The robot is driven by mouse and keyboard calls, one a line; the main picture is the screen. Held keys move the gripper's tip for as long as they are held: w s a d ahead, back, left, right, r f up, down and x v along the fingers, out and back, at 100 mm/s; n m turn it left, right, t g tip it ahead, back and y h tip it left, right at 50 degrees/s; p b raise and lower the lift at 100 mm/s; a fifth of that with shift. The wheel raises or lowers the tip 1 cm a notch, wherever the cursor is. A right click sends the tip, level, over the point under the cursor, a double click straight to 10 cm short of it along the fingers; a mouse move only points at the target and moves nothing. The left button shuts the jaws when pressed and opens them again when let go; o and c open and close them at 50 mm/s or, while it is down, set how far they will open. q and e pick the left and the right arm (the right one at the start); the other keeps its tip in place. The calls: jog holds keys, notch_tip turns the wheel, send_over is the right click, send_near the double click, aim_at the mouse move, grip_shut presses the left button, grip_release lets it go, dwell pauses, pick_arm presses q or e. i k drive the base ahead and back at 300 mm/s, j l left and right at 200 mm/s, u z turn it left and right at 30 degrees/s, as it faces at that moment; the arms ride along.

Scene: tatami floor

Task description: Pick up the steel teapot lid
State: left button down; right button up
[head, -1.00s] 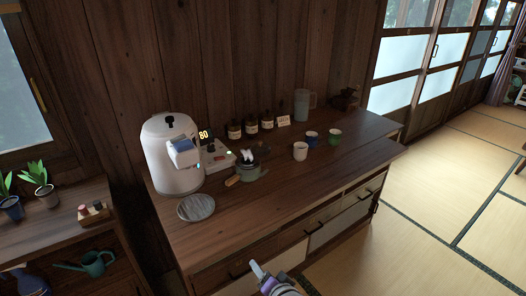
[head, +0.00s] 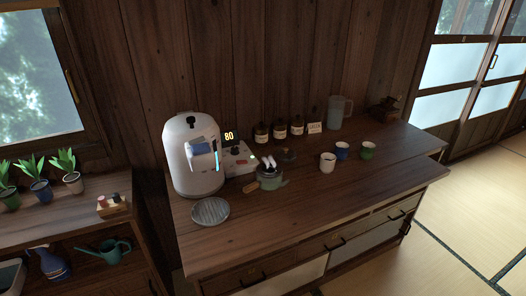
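A small grey-green teapot (head: 270,182) with a wooden side handle (head: 250,187) stands on the wooden counter, right of the white water boiler. Two small white shapes (head: 268,162) show at its top; I cannot tell what they are. A dark, low, round piece (head: 287,155) with a small knob sits just behind the teapot. It may be the teapot lid, but it is too small and dark to be sure. Neither of my grippers is in the head view.
A grey ridged round plate (head: 210,211) lies in front. Cups (head: 328,163), dark bottles (head: 279,131) and a jug (head: 339,113) stand rightward. The counter's front is clear.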

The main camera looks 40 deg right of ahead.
aim_at(285, 156)
jog(key=l+u, duration=0.15)
jog(key=l, duration=0.2)
jog(key=k+l+u, duration=0.15)
jog(key=l, duration=0.2)
jog(key=k+l+u, duration=0.15)
jog(key=l, duration=0.15)
jog(key=k+l, duration=0.1)
jog(key=l, duration=0.6)
jog(key=k+l+u, duration=0.1)
jog(key=l, duration=0.25)
jog(key=k, duration=0.05)
